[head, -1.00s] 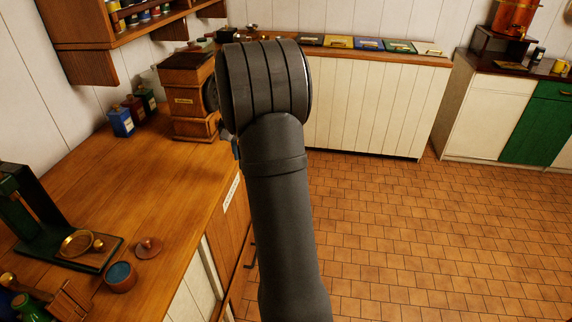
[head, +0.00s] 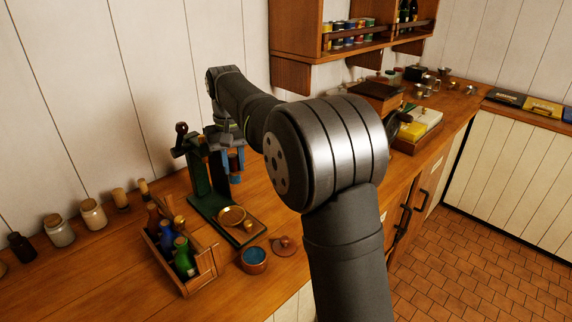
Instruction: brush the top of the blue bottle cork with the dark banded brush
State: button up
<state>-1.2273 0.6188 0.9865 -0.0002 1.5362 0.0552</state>
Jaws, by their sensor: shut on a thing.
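The blue bottle (head: 168,241) stands in a wooden crate (head: 205,277) at the lower left, among other bottles. Its cork (head: 166,226) shows on top, small in this view. My gripper (head: 234,172) hangs at the end of my arm above the counter, up and right of the crate, and well apart from the blue bottle. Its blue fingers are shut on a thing. The held thing is small and partly covered by the fingers, so its bands and bristles cannot be made out. I see no dark banded brush lying elsewhere.
A small bowl of blue (head: 254,260) and a lid (head: 284,245) lie in front. Jars (head: 93,213) line the wall. The front left counter is clear.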

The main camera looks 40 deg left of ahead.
jog(key=s+a+r+n, duration=0.2)
jog(key=s, duration=0.8)
jog(key=s+a+r+n, duration=0.2)
jog(key=s+r+n, duration=0.1)
jog(key=s, duration=0.7)
jog(key=shift+d+f, duration=0.1)
jog(key=shift+f, duration=3.55)
jog(key=shift+d+f, duration=0.6)
jog(key=shift+d, duration=0.45)
jog(key=shift+a, duration=1)
jog(key=shift+d+f, duration=0.1)
jog(key=shift+d, duration=0.85)
jog(key=shift+a, duration=0.95)
jog(key=shift+d, duration=1)
jog(key=shift+a, duration=1.05)
jog(key=shift+a+r, duration=0.1)
jog(key=shift+r, duration=0.3)
notch_tip(320, 180, up, 8)
jog(key=shift+f, duration=0.2)
